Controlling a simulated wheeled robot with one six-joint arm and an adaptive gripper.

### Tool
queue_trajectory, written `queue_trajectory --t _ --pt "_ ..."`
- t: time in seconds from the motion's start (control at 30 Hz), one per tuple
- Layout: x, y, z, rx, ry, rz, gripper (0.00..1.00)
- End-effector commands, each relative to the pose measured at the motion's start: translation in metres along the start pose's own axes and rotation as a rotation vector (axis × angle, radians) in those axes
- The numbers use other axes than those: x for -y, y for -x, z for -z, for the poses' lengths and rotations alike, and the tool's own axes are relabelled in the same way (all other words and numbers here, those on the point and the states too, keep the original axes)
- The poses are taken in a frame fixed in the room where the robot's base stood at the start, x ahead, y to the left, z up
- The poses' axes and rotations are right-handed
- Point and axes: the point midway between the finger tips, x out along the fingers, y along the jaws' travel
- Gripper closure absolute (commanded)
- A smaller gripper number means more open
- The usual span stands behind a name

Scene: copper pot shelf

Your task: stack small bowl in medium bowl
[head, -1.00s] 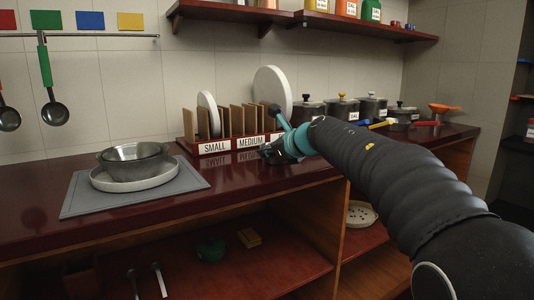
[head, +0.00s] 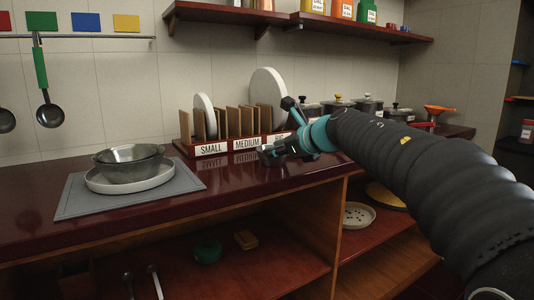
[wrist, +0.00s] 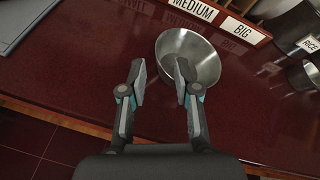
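In the head view a metal bowl (head: 128,157) sits on a white plate (head: 140,184) on a grey mat at the left of the counter; a second rim line shows on it, but I cannot tell whether it is one bowl or two. In the wrist view another metal bowl (wrist: 188,58) stands upright on the dark red counter, in front of the rack labels. My gripper (wrist: 158,72) is open and empty, with the bowl's left rim showing between its fingertips. I cannot tell its height above the rim.
A plate rack (head: 212,149) labelled SMALL and MEDIUM stands behind my gripper, holding white plates. Lidded pots (head: 369,106) line the wall to the right. An orange funnel (head: 439,110) stands farther right. The counter between mat and gripper is clear.

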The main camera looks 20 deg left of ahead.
Motion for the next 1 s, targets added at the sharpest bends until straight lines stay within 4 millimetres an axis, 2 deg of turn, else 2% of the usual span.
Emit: queue_trajectory --t 0.1,0.3,0.73,0.87,1.0 --pt "0.001 0.024 0.0 0.001 0.001 0.002 0.69" --pt "0.001 0.048 0.0 0.0 0.001 0.001 0.69" --pt "0.002 0.06 -0.002 0.012 -0.028 0.015 0.69" --pt "0.015 0.082 -0.011 0.092 -0.21 0.105 0.69" --pt "0.043 0.132 -0.013 0.257 -0.607 0.285 0.69"
